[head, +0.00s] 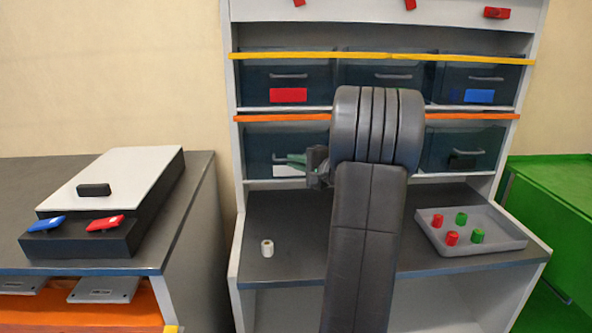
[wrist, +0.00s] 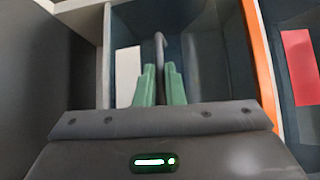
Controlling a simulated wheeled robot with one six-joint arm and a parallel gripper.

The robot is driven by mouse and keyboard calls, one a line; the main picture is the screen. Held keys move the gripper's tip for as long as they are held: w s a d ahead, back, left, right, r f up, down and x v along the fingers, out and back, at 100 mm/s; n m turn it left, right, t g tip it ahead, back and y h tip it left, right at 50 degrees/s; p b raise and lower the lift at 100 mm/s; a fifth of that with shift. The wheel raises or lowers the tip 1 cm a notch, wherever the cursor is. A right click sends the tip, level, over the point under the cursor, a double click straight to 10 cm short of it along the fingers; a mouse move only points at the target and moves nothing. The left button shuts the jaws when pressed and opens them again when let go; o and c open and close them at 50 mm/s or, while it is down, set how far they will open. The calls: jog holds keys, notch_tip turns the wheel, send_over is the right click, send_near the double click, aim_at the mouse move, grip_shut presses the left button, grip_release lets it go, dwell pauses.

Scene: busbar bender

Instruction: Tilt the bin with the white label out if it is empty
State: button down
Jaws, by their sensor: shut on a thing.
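The bin with the white label (head: 258,147) is the dark, see-through bin at the left of the lower shelf row. Its white label (head: 287,171) shows low on its front, and also in the wrist view (wrist: 128,77). My gripper (head: 298,159) is at the front of this bin. In the wrist view its green fingers (wrist: 160,84) are shut on the grey handle (wrist: 160,44) of the bin. The bin looks seated upright in its row. I see nothing clearly inside it, but the dark wall and my gripper hide part of it.
Above are bins with a red label (head: 288,95) and a blue label (head: 479,96). A black-label bin (head: 462,162) is at lower right. A white cylinder (head: 267,248) and a grey tray (head: 508,241) with red and green pieces stand on the worktop.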

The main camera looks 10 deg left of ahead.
jog(key=s+d+f+n+y+b, duration=0.1)
jog(key=s+f+b, duration=0.2)
jog(key=b, duration=0.8)
notch_tip(320, 180, down, 2)
jog(key=shift+s+f+t+b, duration=0.1)
jog(key=shift+s+t+b, duration=0.2)
jog(key=shift+s+b, duration=0.1)
jog(key=shift+d+f, duration=0.1)
jog(key=shift+f, duration=0.2)
jog(key=c, duration=1.7)
grip_release()
jog(key=shift+o, duration=0.8)
jog(key=shift+r, duration=0.1)
jog(key=shift+r, duration=0.15)
